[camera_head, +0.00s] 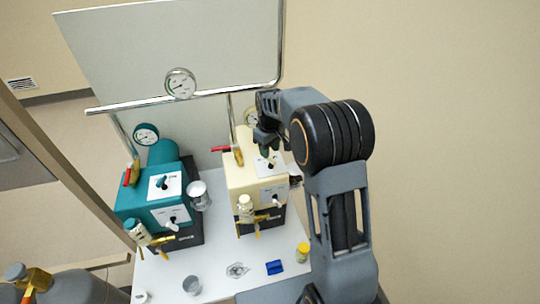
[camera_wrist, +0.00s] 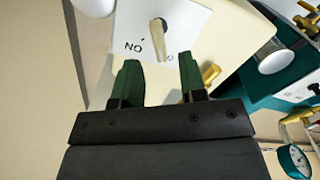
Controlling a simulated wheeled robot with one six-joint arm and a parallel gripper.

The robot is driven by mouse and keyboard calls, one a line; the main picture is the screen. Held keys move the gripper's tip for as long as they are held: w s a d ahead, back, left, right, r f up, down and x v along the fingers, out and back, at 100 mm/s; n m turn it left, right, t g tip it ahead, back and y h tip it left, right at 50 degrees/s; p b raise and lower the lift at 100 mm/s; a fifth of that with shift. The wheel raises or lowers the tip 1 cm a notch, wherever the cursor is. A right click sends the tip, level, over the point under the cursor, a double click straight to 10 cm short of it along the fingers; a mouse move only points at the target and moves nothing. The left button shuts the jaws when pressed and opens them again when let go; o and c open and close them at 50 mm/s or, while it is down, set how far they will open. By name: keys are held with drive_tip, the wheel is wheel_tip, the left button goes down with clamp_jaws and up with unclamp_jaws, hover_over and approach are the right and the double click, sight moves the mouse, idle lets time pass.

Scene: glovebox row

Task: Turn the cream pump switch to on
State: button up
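The cream pump (camera_head: 240,176) stands on the white bench, right of the teal pump. Its white switch plate (camera_wrist: 190,25) fills the top of the wrist view, where the lettering appears upside down. The pale switch lever (camera_wrist: 159,42) points down the picture toward my gripper, between the visible "ON" lettering and a partly hidden label. My gripper (camera_wrist: 160,78) is open, its two green fingers apart, with the lever's end near the gap between them. I cannot tell whether they touch it. In the head view my gripper (camera_head: 266,142) is just above the cream pump's top plate.
The teal pump (camera_head: 145,205) has a similar switch plate. A glass beaker (camera_head: 199,195) stands between the pumps. A blue item (camera_head: 274,267), a yellow-capped jar (camera_head: 303,252) and another beaker (camera_head: 192,285) are at the bench front.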

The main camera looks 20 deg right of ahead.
sight(270, 160)
drive_tip(key=shift+f, duration=1.8)
drive_tip(key=shift+c, duration=0.4)
clamp_jaws()
